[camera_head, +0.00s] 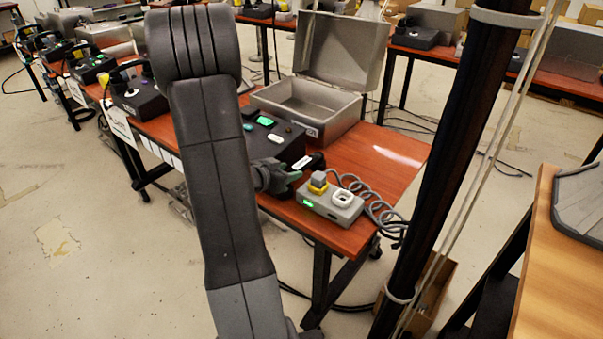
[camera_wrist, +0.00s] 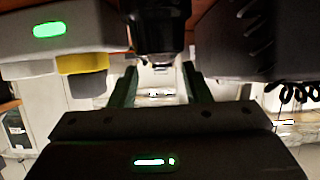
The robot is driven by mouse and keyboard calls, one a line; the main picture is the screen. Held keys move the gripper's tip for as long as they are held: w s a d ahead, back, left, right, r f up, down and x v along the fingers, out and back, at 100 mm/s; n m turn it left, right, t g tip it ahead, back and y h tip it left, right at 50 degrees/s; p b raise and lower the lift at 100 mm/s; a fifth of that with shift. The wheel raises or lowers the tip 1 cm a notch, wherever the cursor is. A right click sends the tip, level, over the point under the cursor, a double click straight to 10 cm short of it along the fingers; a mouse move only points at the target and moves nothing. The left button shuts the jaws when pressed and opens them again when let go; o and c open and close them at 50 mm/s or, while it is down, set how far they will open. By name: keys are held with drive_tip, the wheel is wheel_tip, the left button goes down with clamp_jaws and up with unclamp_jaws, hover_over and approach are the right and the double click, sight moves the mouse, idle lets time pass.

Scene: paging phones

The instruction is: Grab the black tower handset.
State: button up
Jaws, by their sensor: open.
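The black handset (camera_head: 315,160) shows in the head view as a short dark end beside the black box with a green display (camera_head: 270,140), on the red-brown table. In the wrist view a dark handset-like piece (camera_wrist: 157,30) stands at the top middle, between the lines of my two fingers. My gripper (camera_head: 290,178) is at the table's near edge, just in front of the handset, and it also shows in the wrist view (camera_wrist: 162,85). Its fingers are apart, with a gap between them. Whether they touch the handset I cannot tell. My arm hides part of the black box.
A grey phone base (camera_head: 335,207) with a yellow-ringed knob and coiled cord sits close to the right of my gripper. An open grey case (camera_head: 310,105) stands behind. A dark vented body (camera_wrist: 250,40) is close by in the wrist view. The table's right end (camera_head: 395,160) is clear.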

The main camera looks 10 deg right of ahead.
sight(294, 169)
drive_tip(key=x, duration=0.5)
drive_tip(key=shift+w+f, duration=0.1)
drive_tip(key=shift+w, duration=0.05)
drive_tip(key=c, duration=0.9)
